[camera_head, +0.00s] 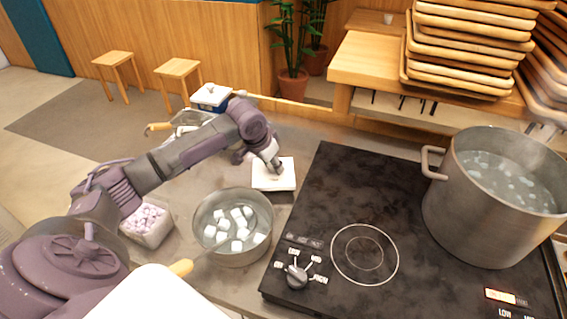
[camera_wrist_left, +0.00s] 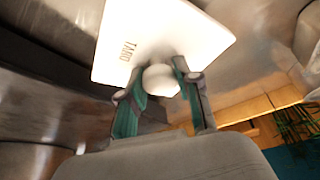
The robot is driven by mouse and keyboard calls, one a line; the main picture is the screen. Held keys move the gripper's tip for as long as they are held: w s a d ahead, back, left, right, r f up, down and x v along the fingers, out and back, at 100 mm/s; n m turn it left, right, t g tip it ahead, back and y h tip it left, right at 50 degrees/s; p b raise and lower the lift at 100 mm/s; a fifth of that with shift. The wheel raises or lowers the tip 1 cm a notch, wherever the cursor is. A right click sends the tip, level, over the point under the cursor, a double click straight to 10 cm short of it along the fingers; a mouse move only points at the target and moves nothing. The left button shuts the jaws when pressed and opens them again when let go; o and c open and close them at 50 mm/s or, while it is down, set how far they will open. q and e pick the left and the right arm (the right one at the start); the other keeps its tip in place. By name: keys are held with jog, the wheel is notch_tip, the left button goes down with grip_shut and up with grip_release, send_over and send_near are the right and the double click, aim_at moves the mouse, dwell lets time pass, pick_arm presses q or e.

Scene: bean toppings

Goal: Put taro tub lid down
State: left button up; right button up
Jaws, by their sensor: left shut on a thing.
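The white square taro tub lid (camera_head: 267,183) is at the counter beside the cooktop in the head view. In the left wrist view the lid (camera_wrist_left: 197,28) shows the word TARO and a round white knob (camera_wrist_left: 161,80). My left gripper (camera_head: 276,170) is over the lid, with its fingers (camera_wrist_left: 160,88) shut on the knob. I cannot tell whether the lid touches the counter. My right gripper is not in view.
A steel pot with white cubes (camera_head: 232,226) stands just below the lid. The black cooktop (camera_head: 330,190) is to the right, with a large pot of water (camera_head: 495,200). A lidded tub (camera_head: 211,96) and a strainer basket (camera_head: 185,124) are behind my arm. Stacked trays (camera_head: 465,50) stand at the back.

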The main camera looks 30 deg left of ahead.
aim_at(284, 163)
pick_arm(q)
jog(key=shift+w+f, duration=0.1)
jog(key=shift+f, duration=0.65)
jog(key=shift+w+d, duration=0.15)
jog(key=shift+w, duration=0.2)
jog(key=w, duration=0.1)
jog(key=w+p, duration=0.1)
jog(key=w, duration=0.1)
jog(key=shift+w+d+f, duration=0.1)
jog(key=shift+d+f, duration=0.15)
jog(key=shift+f, duration=0.4)
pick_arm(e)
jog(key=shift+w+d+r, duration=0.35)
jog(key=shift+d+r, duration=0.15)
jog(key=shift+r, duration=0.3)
pick_arm(q)
jog(key=shift+a, duration=0.1)
jog(key=o, duration=1.1)
jog(key=shift+f, duration=0.15)
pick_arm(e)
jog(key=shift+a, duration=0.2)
